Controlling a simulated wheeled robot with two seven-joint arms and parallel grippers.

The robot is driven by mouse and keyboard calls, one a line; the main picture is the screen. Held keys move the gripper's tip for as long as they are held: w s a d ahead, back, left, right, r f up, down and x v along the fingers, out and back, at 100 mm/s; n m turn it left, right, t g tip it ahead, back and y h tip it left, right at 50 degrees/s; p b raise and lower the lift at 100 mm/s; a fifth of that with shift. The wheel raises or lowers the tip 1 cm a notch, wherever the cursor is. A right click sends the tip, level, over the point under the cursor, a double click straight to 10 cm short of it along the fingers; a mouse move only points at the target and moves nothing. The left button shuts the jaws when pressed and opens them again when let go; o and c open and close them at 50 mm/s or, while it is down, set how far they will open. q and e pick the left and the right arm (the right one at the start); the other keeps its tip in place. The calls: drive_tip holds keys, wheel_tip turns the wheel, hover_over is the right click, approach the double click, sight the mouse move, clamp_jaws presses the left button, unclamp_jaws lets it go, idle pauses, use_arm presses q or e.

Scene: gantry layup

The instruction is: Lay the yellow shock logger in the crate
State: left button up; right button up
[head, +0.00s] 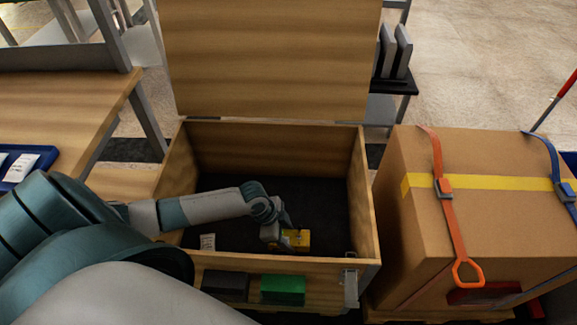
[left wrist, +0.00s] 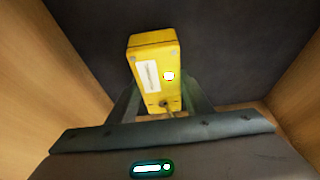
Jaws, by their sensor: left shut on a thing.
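The yellow shock logger (head: 297,239) is inside the open wooden crate (head: 369,215), low and towards its front wall. In the left wrist view the logger (left wrist: 153,68) is a yellow box with a white label and a small round light spot. My left gripper (head: 282,229) reaches down into the crate and is shut on the logger; its two fingers (left wrist: 160,100) flank the logger's near end. The crate's dark floor (left wrist: 230,50) lies beyond the logger. Whether the logger touches the floor I cannot tell. My right gripper is not in view.
The crate's lid (head: 270,60) stands open at the back. A small white packet (head: 208,242) lies inside at the front left. A black block (head: 225,285) and a green block (head: 283,290) are at the crate's front. A strapped cardboard box (head: 480,220) stands close on the right.

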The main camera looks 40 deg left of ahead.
use_arm(q)
drive_tip(key=shift+f, duration=1.7)
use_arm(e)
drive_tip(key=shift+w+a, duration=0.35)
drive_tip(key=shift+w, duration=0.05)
use_arm(q)
drive_tip(key=shift+f+b, duration=0.1)
drive_tip(key=shift+b, duration=0.2)
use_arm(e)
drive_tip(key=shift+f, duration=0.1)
use_arm(q)
drive_tip(key=o, duration=1.2)
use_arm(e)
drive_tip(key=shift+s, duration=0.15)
